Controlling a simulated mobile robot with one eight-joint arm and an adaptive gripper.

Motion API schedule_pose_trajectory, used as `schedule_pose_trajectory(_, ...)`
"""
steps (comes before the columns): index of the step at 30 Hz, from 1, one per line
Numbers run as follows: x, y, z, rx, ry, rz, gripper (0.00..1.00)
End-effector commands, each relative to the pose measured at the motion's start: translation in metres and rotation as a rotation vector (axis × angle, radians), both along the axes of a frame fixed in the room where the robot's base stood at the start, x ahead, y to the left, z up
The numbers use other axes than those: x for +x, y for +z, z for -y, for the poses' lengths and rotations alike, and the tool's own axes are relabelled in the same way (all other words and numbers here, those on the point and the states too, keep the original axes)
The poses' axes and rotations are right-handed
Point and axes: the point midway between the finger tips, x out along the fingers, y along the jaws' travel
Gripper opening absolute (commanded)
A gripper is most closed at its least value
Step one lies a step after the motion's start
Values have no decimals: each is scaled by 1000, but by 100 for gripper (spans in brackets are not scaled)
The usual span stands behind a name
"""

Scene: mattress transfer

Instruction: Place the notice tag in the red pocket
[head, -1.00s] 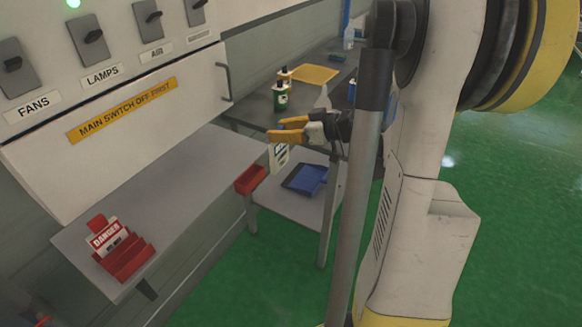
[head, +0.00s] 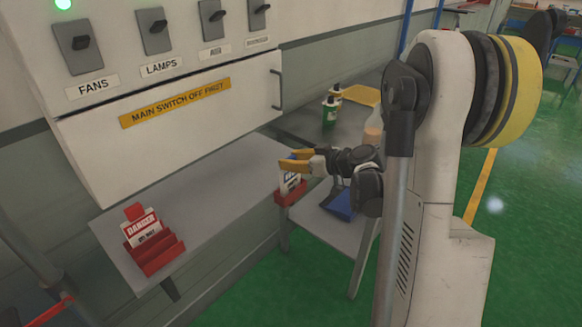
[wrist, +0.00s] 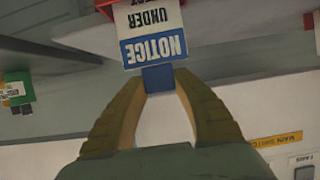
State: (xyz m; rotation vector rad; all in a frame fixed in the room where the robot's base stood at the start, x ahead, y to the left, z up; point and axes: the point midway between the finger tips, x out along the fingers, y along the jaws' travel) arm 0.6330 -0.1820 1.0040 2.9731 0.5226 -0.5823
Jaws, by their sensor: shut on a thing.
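My gripper (head: 284,160) is shut on the blue top tab of the notice tag (head: 290,183). The tag is white with a blue NOTICE band, and it hangs below the fingers. In the wrist view the notice tag (wrist: 152,35) appears upside down beyond the fingertips (wrist: 158,80). The small red pocket (head: 291,195) is at the end of the grey shelf, directly below the tag. The tag's lower end overlaps the pocket's upper part in the head view. I cannot tell whether it is inside or in front. Red also shows behind the tag's far end in the wrist view.
A red DANGER tag (head: 141,228) stands in a red rack (head: 157,254) on the grey shelf (head: 205,215). The switch cabinet (head: 175,110) is above. A blue dustpan (head: 340,205) lies lower.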

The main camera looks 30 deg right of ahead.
Motion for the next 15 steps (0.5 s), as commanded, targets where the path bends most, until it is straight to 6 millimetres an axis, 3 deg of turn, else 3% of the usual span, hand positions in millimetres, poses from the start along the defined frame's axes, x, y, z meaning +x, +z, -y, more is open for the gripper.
schedule_pose_trajectory(2,0,-11,0,0,0,0,0)
schedule_pose_trajectory(12,0,-14,0,0,0,0,0)
schedule_pose_trajectory(13,0,-14,0,0,0,0,37)
schedule_pose_trajectory(15,0,-13,0,0,0,0,52)
